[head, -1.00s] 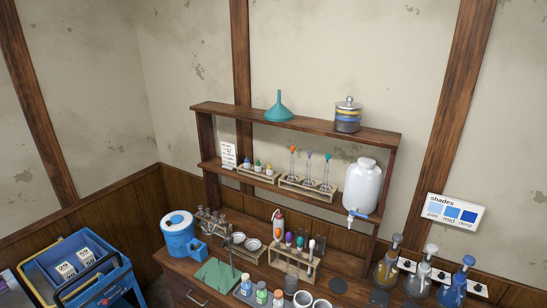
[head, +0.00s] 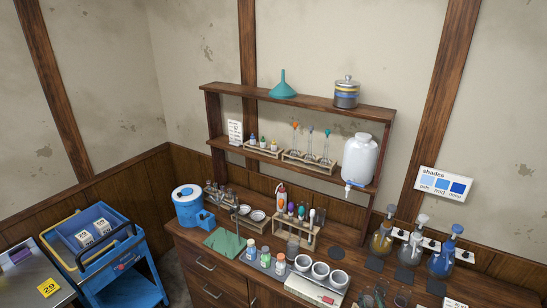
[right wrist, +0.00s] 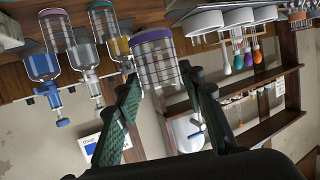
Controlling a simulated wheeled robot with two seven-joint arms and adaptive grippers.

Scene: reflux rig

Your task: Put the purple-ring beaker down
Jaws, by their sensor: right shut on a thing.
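The purple-ring beaker (right wrist: 157,62) is clear glass with grid-like markings and a purple band at one end. It shows in the right wrist view, where the scene is upside down, so the band is at its lower end. My right gripper (right wrist: 160,76) is shut on it, with a green-padded finger on each side near the mouth end. I cannot tell whether its base touches the counter. I cannot pick out this beaker or my right gripper in the head view. My left gripper is not in view.
The counter holds several white bowls (head: 337,279), an amber flask (head: 381,240), a clear flask (head: 412,249) and a blue flask (head: 441,263). Small glassware (head: 368,299) crowds the front edge. A wooden shelf (head: 300,100) stands behind.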

